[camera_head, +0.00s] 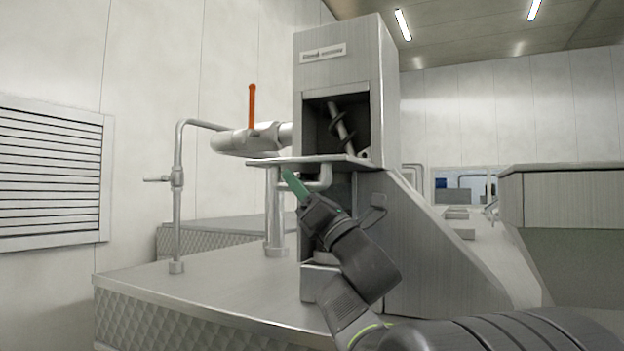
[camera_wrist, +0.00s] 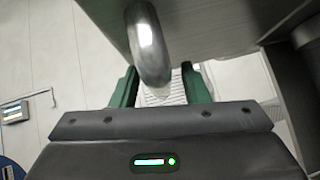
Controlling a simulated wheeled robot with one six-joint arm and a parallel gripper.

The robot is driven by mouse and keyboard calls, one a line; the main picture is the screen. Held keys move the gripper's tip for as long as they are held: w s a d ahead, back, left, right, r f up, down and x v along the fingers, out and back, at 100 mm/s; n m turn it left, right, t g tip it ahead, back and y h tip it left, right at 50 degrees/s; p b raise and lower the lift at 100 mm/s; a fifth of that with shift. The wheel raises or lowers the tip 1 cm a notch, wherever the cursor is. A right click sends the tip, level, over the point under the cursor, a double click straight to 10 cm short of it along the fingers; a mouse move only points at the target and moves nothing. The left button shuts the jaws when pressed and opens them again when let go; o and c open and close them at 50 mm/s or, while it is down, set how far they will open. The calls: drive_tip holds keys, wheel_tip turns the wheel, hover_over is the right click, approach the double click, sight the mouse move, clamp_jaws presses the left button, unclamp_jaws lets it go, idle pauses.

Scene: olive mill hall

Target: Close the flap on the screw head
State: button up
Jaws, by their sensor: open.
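The screw head (camera_head: 341,50) is a tall grey metal housing. Its square opening shows a dark screw (camera_head: 341,122) inside. The flap (camera_head: 305,160) is a thin metal plate at the opening's lower edge. It is open, folded down to about level and sticking out to the left. My gripper (camera_head: 296,188) is below the flap, its green fingers pointing up and left. In the wrist view my gripper (camera_wrist: 161,88) is open, nothing held. A large metal surface fills the top there, perhaps the flap's underside. Whether a finger touches the flap is unclear.
A bent pipe (camera_head: 320,181) hangs under the flap, close to my fingers; a rounded pipe (camera_wrist: 149,50) fills the wrist view's middle. An orange-handled valve (camera_head: 251,107) and thin pipe (camera_head: 177,205) stand left. The metal deck (camera_head: 205,285) is bare in front.

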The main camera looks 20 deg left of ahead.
clamp_jaws()
drive_tip(key=shift+r, duration=0.1)
